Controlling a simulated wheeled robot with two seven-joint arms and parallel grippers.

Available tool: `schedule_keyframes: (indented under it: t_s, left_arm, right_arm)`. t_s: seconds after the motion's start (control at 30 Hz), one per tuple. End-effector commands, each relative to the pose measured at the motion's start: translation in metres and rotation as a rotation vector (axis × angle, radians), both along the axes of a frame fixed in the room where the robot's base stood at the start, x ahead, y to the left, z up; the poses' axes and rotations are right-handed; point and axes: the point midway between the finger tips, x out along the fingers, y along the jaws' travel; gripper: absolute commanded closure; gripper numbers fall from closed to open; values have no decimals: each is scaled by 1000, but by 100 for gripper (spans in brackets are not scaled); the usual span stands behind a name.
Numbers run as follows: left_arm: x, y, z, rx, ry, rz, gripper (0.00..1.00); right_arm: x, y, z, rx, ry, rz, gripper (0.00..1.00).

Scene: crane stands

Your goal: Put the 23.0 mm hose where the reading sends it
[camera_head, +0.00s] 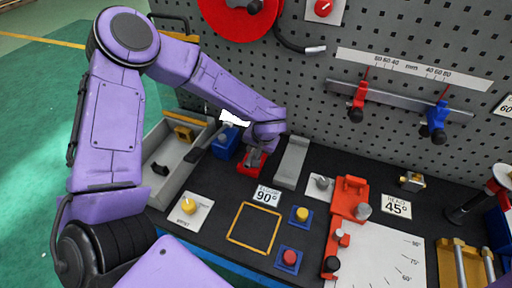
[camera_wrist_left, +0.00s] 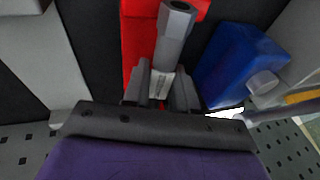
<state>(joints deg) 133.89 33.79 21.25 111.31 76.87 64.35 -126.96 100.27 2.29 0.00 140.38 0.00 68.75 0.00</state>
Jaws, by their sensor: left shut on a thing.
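My left gripper (camera_head: 254,158) is low over the bench, left of centre in the head view. In the left wrist view its fingers (camera_wrist_left: 161,88) are shut on a grey tube-like piece (camera_wrist_left: 175,32) with a dark round hole in its end. The piece is at a red block (camera_wrist_left: 135,45), which also shows in the head view (camera_head: 247,170); I cannot tell whether it touches it. No size mark shows on the piece, so I cannot confirm it is the 23.0 mm hose.
A blue block (camera_head: 226,143) is beside the gripper, with a grey tray (camera_head: 160,175) left of it. A grey block (camera_head: 291,162) is on its right. A yellow-outlined square (camera_head: 254,229) is bare. Red (camera_head: 358,98) and blue (camera_head: 437,120) clamps hang on the pegboard rail.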

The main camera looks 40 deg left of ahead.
Motion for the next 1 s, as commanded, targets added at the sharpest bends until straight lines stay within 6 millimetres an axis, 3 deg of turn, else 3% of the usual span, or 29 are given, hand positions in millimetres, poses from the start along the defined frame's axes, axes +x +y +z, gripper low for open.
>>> schedule_keyframes:
  t_s: [0.07,0.1,0.17,0.53,0.8,1.0]
  left_arm:
    - [0,0,1,0,-1,0,100]
    - [0,0,1,0,-1,0,64]
    - [0,0,0,0,-1,0,44]
    - [0,-3,7,-1,-2,-1,44]
    - [-9,-23,65,0,-6,-2,44]
    - [-14,-33,94,0,-1,0,44]
  right_arm:
    - [0,0,0,0,0,0,62]
    - [0,0,0,0,0,0,62]
    - [0,0,0,0,0,0,62]
    - [0,0,0,0,0,0,62]
    - [0,0,-2,0,0,0,62]
    - [0,0,-2,0,0,0,62]
